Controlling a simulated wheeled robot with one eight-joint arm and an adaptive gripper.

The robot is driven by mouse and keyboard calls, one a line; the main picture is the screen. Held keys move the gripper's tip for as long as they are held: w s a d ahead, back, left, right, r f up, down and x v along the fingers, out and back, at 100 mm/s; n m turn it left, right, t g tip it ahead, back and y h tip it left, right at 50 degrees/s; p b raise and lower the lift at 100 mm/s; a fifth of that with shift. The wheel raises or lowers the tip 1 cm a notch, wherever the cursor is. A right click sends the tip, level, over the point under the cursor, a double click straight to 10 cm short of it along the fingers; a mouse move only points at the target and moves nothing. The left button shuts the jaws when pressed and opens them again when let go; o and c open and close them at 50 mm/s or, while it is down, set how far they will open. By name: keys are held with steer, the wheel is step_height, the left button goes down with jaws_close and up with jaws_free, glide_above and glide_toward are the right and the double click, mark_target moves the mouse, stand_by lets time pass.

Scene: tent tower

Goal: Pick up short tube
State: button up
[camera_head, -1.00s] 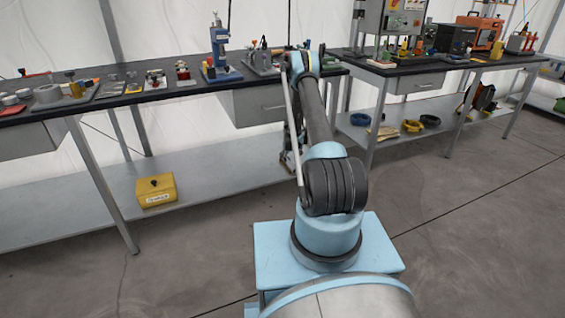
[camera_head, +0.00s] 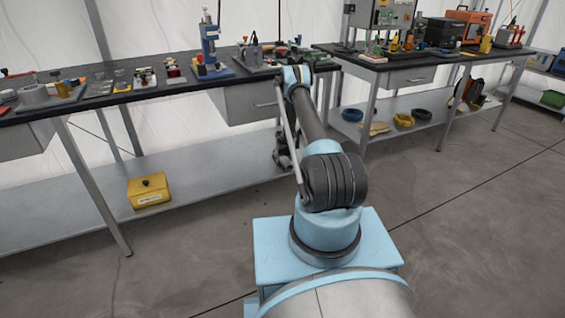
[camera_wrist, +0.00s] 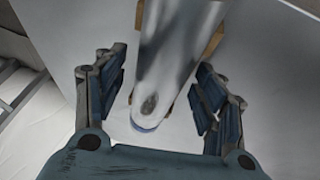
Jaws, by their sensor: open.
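In the wrist view a shiny grey metal tube (camera_wrist: 176,55) runs from the top edge down to a rounded near end with a dark oval spot and a bluish rim. I take it for the short tube. My gripper (camera_wrist: 157,92) is open, with one blue-grey finger on each side of the tube's near end. Gaps show between the fingers and the tube. In the head view my gripper (camera_head: 284,152) hangs low under the bench top, above the lower shelf, partly hidden by my arm; the tube cannot be made out there.
Brown supports (camera_wrist: 215,38) flank the tube over a pale surface. The bench top (camera_head: 125,97) carries several tools and fixtures. A yellow box (camera_head: 149,190) stands on the lower shelf (camera_head: 200,172). A second bench (camera_head: 400,64) stands to the right. The floor (camera_head: 460,220) is clear.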

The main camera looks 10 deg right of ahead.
steer(key=c, duration=1.4)
steer(key=shift+r, duration=0.15)
